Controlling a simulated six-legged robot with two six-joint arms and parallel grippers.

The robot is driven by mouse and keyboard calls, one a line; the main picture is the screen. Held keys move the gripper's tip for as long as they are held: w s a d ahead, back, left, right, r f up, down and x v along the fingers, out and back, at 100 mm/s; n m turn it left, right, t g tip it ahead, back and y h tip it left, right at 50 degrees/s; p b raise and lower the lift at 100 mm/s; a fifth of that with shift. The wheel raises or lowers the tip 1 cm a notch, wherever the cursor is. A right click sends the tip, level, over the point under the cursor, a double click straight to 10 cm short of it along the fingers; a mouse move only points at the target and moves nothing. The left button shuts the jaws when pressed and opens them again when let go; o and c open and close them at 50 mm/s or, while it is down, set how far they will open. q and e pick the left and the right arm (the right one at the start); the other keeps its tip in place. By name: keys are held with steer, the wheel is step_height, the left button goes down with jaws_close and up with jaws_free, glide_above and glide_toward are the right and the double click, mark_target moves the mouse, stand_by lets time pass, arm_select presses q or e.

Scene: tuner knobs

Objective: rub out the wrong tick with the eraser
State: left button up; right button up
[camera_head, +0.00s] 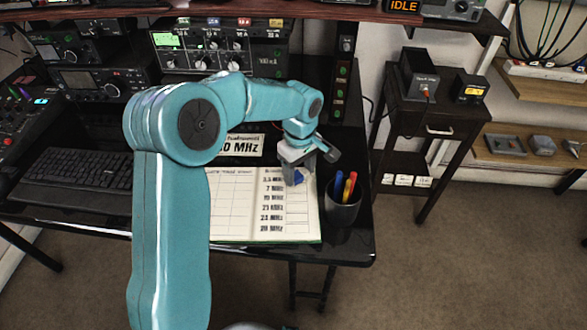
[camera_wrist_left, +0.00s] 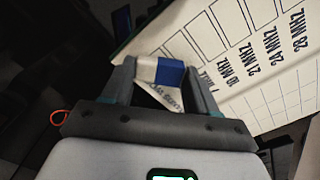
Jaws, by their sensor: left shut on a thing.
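My left gripper (camera_head: 299,168) is over the upper right part of the open logbook (camera_head: 235,212) on the desk. It is shut on a blue-and-white eraser (camera_head: 299,177). In the left wrist view the eraser (camera_wrist_left: 168,73) sits between the two fingers of the left gripper (camera_wrist_left: 163,78), with the page (camera_wrist_left: 255,72) beyond it. The right page lists several frequencies in MHz with boxes beside them. No tick can be made out, and the gripper hides part of the page. I cannot tell whether the eraser touches the paper. My right gripper is not in view.
A dark pen cup (camera_head: 342,214) with several coloured pens stands just right of the logbook. A MHz card (camera_head: 243,146) stands behind it. A keyboard (camera_head: 80,172) is to the left, and radio equipment (camera_head: 205,62) lines the back. A small side table (camera_head: 430,118) is to the right.

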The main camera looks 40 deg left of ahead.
arm_select(q)
steer(key=shift+w+d, duration=0.35)
steer(key=shift+w, duration=0.05)
steer(key=shift+s+a+f+b, duration=0.1)
steer(key=shift+s+a+b, duration=0.3)
steer(key=shift+s, duration=0.25)
steer(key=shift+s+a, duration=0.5)
steer(key=shift+s, duration=0.15)
steer(key=shift+w+d+p, duration=0.3)
steer(key=shift+w+d, duration=0.75)
steer(key=shift+s+a, duration=0.4)
steer(key=shift+a, duration=0.3)
steer(key=shift+s+a, duration=0.35)
steer(key=shift+a, duration=0.3)
steer(key=shift+w+d, duration=0.35)
steer(key=shift+d, duration=0.4)
steer(key=shift+w+d, duration=0.3)
steer(key=shift+d, duration=0.45)
steer(key=shift+s+a+b, duration=0.15)
steer(key=shift+s+a, duration=0.25)
steer(key=shift+a, duration=0.3)
steer(key=shift+s+a+b, duration=0.15)
steer(key=shift+s+a, duration=0.25)
steer(key=shift+a, duration=0.25)
